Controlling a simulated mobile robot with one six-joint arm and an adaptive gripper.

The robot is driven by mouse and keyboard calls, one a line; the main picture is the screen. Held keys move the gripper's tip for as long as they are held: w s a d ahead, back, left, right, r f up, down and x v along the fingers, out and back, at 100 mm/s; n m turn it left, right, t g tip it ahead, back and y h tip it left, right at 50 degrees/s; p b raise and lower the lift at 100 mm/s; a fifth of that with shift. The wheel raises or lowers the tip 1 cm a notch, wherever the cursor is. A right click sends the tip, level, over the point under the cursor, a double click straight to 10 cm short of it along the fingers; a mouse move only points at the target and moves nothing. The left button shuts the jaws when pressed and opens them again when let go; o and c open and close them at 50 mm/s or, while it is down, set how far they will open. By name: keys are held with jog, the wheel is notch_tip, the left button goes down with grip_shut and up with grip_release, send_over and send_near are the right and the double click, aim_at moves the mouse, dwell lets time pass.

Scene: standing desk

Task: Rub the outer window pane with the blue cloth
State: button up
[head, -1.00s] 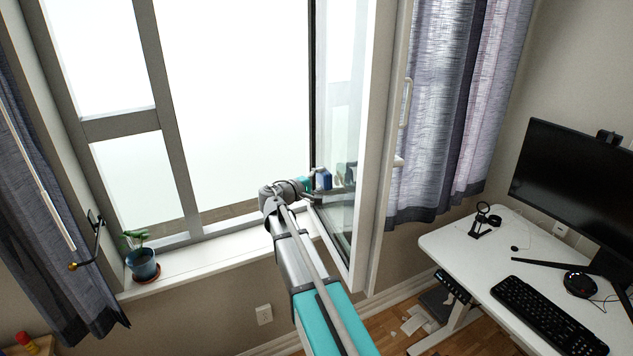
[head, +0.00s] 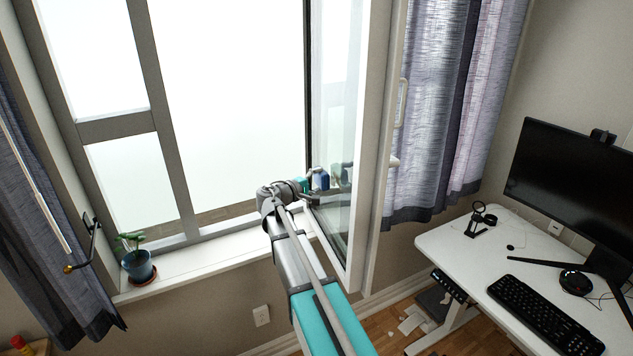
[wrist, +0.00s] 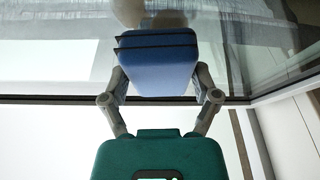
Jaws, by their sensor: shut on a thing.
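The blue cloth (wrist: 157,72) is a folded block with dark bands around it in the wrist view. My gripper (wrist: 158,85) is shut on it, one finger on each side. In the head view my gripper (head: 312,188) and the blue cloth (head: 321,180) are small, at the lower part of the open window sash. The glass pane (head: 337,110) of this sash is swung inward. In the wrist view the pane (wrist: 255,50) is just beyond the cloth, with a faint reflection. I cannot tell whether the cloth touches the glass.
A potted plant (head: 139,266) stands on the left of the window sill (head: 200,262). Curtains hang on both sides (head: 440,110). A white desk (head: 465,262) with a monitor (head: 570,185) and keyboard (head: 545,315) stands at the right. The sill's middle is clear.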

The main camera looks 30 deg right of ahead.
aim_at(327, 185)
jog(key=shift+s+d, duration=0.1)
jog(key=shift+d, duration=0.7)
dwell(0.4)
jog(key=shift+s+a, duration=0.2)
jog(key=shift+s, duration=1.65)
jog(key=shift+s, duration=1.8)
jog(key=shift+s, duration=0.15)
jog(key=shift+s+a, duration=0.15)
jog(key=shift+s, duration=1.55)
